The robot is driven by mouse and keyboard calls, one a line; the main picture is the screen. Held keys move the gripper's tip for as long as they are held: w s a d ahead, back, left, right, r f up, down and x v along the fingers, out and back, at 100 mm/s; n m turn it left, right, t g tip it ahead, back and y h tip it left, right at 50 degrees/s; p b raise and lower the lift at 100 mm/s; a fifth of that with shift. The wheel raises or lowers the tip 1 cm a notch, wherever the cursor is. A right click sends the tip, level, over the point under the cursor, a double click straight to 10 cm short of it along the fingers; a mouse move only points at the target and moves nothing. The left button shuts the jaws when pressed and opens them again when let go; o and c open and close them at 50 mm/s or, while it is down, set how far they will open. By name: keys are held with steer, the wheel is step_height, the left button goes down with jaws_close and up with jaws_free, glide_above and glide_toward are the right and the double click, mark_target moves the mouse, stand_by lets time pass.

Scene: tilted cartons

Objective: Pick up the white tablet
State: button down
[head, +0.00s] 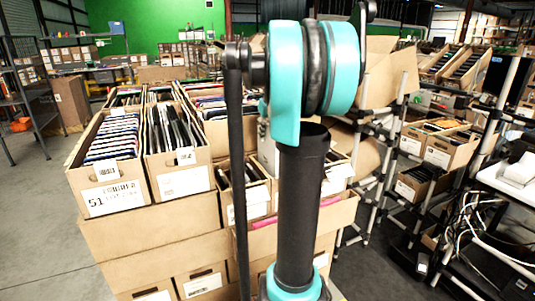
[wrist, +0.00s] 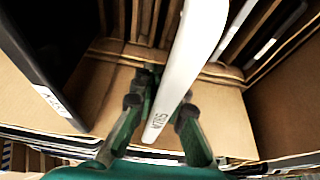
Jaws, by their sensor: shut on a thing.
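The white tablet (wrist: 186,66) stands on edge in the wrist view, its near end marked with small dark characters. My gripper (wrist: 160,110) is shut on its near end, with one dark green finger on each side. The far end of the tablet runs up out of the top of the wrist view. In the head view my arm covers the middle, and I cannot make out the gripper or the tablet there.
A dark device with a white label (wrist: 52,102) stands to the left inside the carton (wrist: 115,88). Other thin devices stand at the back. In the head view, cartons of tablets (head: 108,194) are stacked at the left, and a wire rack (head: 18,95) stands beyond.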

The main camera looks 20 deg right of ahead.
steer(key=shift+r, duration=0.15)
step_height(320, 180, up, 20)
steer(key=shift+r, duration=0.15)
stand_by(0.5)
steer(key=shift+r, duration=0.7)
stand_by(0.8)
step_height(320, 180, up, 3)
stand_by(0.5)
steer(key=shift+s, duration=0.1)
